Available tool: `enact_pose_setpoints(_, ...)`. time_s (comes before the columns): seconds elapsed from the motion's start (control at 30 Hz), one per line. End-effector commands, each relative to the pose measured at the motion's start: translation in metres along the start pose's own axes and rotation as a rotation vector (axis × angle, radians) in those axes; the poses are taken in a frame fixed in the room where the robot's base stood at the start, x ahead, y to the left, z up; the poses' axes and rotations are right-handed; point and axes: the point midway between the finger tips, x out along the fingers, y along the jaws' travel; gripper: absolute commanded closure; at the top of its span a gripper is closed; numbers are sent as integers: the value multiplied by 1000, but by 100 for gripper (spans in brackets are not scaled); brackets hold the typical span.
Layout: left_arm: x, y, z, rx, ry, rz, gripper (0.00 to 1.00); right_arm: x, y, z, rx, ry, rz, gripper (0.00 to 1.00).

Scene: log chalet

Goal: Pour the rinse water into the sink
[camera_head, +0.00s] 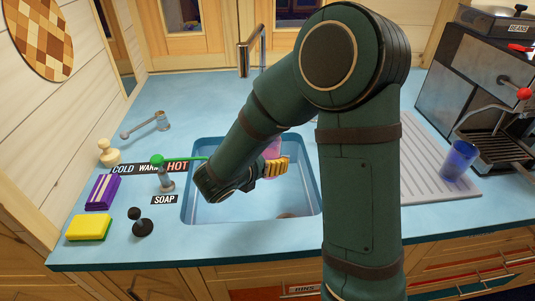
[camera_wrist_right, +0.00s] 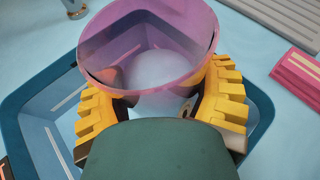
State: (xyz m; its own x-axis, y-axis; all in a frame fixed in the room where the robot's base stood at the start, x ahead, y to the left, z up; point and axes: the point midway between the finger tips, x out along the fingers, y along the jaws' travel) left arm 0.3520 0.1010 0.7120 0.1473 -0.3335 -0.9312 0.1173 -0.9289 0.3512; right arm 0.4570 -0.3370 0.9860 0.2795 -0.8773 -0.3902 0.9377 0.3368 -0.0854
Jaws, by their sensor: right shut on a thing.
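My right gripper (camera_head: 274,167) has yellow ridged fingers, shut on a translucent pink cup (camera_head: 271,146) above the blue sink (camera_head: 187,205). The cup is mostly hidden behind my arm in the head view. In the right wrist view, the fingers of the right gripper (camera_wrist_right: 160,108) press on both sides of the cup (camera_wrist_right: 148,92), and its wide mouth shows. Whether water is in it, and how far it tilts, I cannot tell. The sink rim (camera_wrist_right: 262,105) surrounds the cup in that view. My left gripper is not in view.
A tall faucet (camera_head: 243,60) rises behind the sink. A green-topped soap dispenser (camera_head: 166,180), purple packet (camera_head: 102,192) and yellow sponge (camera_head: 88,227) stand left. A blue cup (camera_head: 458,160) is on the grey drainboard (camera_head: 415,180), beside a coffee machine (camera_head: 465,85).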

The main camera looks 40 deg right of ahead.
Motion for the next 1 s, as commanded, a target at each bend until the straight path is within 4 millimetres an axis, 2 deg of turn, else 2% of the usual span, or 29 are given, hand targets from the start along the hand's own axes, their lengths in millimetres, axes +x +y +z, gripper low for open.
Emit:
enact_pose_setpoints(0.63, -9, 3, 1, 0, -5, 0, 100, 10, -9, -26, -196, 23, -82, 75)
enact_pose_setpoints(1.0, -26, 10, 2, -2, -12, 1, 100, 8, -14, -24, -312, 37, -130, 75)
